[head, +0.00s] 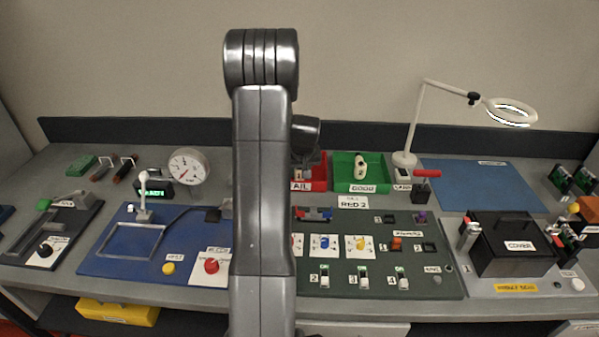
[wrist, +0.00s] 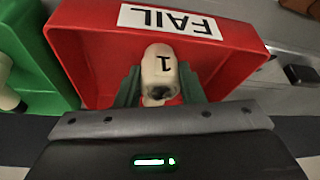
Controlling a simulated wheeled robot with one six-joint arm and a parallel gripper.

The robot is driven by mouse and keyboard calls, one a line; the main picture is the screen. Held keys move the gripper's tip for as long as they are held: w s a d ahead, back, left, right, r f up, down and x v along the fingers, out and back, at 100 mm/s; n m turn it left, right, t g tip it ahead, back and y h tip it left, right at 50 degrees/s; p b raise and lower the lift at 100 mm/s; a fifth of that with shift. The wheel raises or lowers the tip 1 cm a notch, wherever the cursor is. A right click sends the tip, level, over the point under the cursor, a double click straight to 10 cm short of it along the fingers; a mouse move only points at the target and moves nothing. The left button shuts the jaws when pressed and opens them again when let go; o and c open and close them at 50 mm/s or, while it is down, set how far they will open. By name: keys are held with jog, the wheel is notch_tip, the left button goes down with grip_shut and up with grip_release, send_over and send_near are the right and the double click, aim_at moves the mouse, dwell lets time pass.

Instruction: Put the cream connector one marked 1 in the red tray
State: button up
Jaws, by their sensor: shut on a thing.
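The cream connector marked 1 (wrist: 159,70) is between the green fingers of my gripper (wrist: 160,88) in the wrist view. My gripper is shut on it. The connector is over the inside of the red tray (wrist: 88,50), which has a white FAIL label on its wall. I cannot tell whether the connector touches the tray floor. In the head view the red tray (head: 321,172) is partly hidden behind my arm, and the connector and fingertips are hidden there.
A green tray (head: 347,184) labelled GOOD, holding another cream connector (head: 360,166), stands just right of the red tray. A lamp with a ring magnifier (head: 404,158) stands further right. A dark green panel with switches (head: 440,288) lies in front.

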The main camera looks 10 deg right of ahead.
jog(key=shift+f, duration=0.1)
jog(key=o, duration=0.6)
jog(key=shift+f, duration=0.1)
jog(key=o, duration=0.5)
jog(key=shift+r, duration=0.4)
jog(key=p+v, duration=0.4)
jog(key=v, duration=0.7)
jog(key=shift+s+r+p, duration=0.15)
jog(key=shift+r+p, duration=0.15)
jog(key=shift+p, duration=0.1)
